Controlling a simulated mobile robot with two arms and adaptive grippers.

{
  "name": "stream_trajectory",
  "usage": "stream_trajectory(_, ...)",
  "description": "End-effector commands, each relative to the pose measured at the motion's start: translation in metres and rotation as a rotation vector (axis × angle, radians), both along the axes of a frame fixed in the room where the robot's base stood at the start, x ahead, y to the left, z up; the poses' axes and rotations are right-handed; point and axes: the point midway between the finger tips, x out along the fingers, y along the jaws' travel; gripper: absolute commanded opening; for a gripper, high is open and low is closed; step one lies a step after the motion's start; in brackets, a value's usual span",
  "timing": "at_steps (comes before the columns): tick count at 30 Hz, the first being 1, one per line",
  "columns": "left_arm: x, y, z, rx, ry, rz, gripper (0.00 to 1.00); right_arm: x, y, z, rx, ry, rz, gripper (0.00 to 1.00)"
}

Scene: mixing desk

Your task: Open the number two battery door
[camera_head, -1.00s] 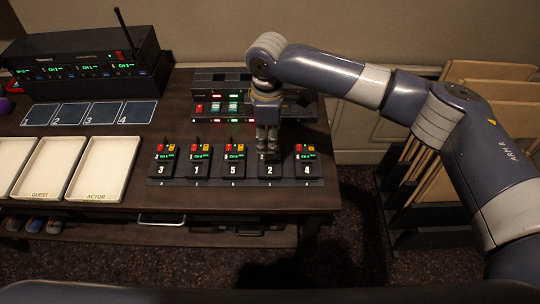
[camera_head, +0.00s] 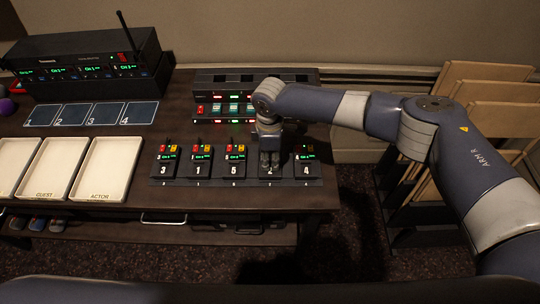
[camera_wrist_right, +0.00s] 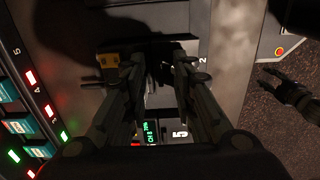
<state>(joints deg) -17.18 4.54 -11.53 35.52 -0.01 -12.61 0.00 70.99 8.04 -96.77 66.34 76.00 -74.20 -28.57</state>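The number two battery pack (camera_head: 269,172) stands in the dark stand, between packs 5 and 4. Its number is partly covered by my right gripper (camera_head: 269,164). In the right wrist view, the fingers of my right gripper (camera_wrist_right: 158,62) are apart over the shadowed pack; a yellow part (camera_wrist_right: 108,60) and its number label (camera_wrist_right: 203,60) show on either side. I cannot see the battery door clearly, nor whether the fingers touch the pack. My left gripper is absent from the head view; a dark claw-like shape (camera_wrist_right: 290,92) in the wrist view may be it.
Pack 5 (camera_head: 234,166) and pack 4 (camera_head: 306,166) stand close on either side. Pack 1 (camera_head: 199,166) and pack 3 (camera_head: 164,166) are further left. A lit charger (camera_head: 232,79) is behind. White trays (camera_head: 108,170) lie left; wooden panels (camera_head: 490,88) stand right.

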Motion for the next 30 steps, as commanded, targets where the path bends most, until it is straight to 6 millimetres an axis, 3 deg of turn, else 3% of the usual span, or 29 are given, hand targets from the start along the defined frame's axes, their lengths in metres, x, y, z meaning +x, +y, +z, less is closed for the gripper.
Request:
stream_trajectory(6,0.0,0.0,0.0,0.0,0.0,0.001,0.4,0.0,0.0,0.0,0.0,0.0,0.0,0.23)
stream_trajectory(9,0.0,0.0,0.0,0.0,0.0,0.001,0.4,0.0,0.0,0.0,0.0,0.0,0.0,0.0)
stream_trajectory(20,0.0,0.0,0.003,0.001,0.0,0.002,0.4,0.0,0.0,0.001,0.0,-0.008,0.0,0.0)
stream_trajectory(30,0.0,0.001,0.031,0.001,0.0,0.002,0.4,-0.009,0.0,0.01,0.003,-0.131,0.002,0.0)
